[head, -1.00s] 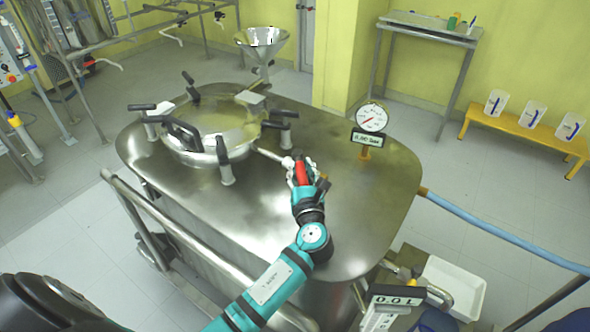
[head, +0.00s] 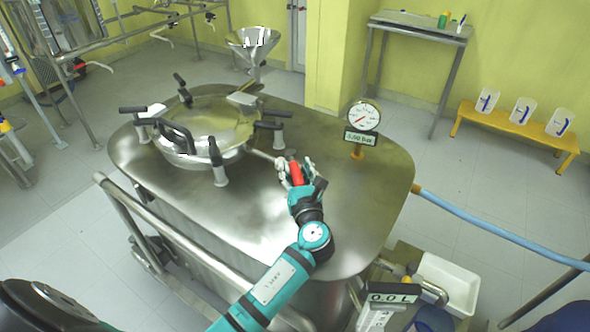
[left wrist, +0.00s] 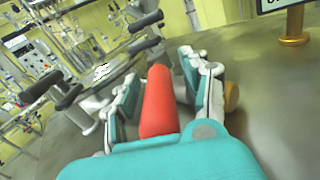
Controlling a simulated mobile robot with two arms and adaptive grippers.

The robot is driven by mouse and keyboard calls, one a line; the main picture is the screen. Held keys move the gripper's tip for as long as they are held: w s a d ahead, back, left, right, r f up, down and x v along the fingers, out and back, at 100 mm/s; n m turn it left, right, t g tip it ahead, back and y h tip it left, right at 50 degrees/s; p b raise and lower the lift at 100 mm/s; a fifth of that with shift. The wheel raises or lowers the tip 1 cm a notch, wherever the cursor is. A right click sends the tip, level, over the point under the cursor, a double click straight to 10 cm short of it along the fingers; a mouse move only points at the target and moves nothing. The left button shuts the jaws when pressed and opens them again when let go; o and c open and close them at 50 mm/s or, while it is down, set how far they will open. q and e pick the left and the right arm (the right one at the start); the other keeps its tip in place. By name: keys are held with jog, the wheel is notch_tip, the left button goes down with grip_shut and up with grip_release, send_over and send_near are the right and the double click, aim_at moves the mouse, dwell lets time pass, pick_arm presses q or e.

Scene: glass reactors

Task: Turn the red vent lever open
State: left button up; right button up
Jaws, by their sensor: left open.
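The red vent lever (head: 296,173) is on the steel reactor lid (head: 250,205), right of the round hatch, at the end of a thin pipe. In the left wrist view the red lever (left wrist: 158,103) stands between the two fingers of my left gripper (left wrist: 160,85). The fingers are spread, with a gap visible on each side of the lever. In the head view my left gripper (head: 297,170) is around the lever, and its fingers partly hide the lever's base. A pressure gauge (head: 363,117) with a small display stands to the right on the lid. My right gripper does not show.
The round hatch (head: 205,130) with several black-handled clamps lies left of the lever. A blue hose (head: 480,234) leaves the reactor's right side. A metal rail (head: 165,245) runs along the front.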

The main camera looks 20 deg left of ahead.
pick_arm(q)
jog(key=shift+s+d, duration=0.15)
jog(key=shift+s, duration=0.05)
jog(key=v, duration=1.1)
jog(key=shift+s+d, duration=0.15)
jog(key=shift+s, duration=0.1)
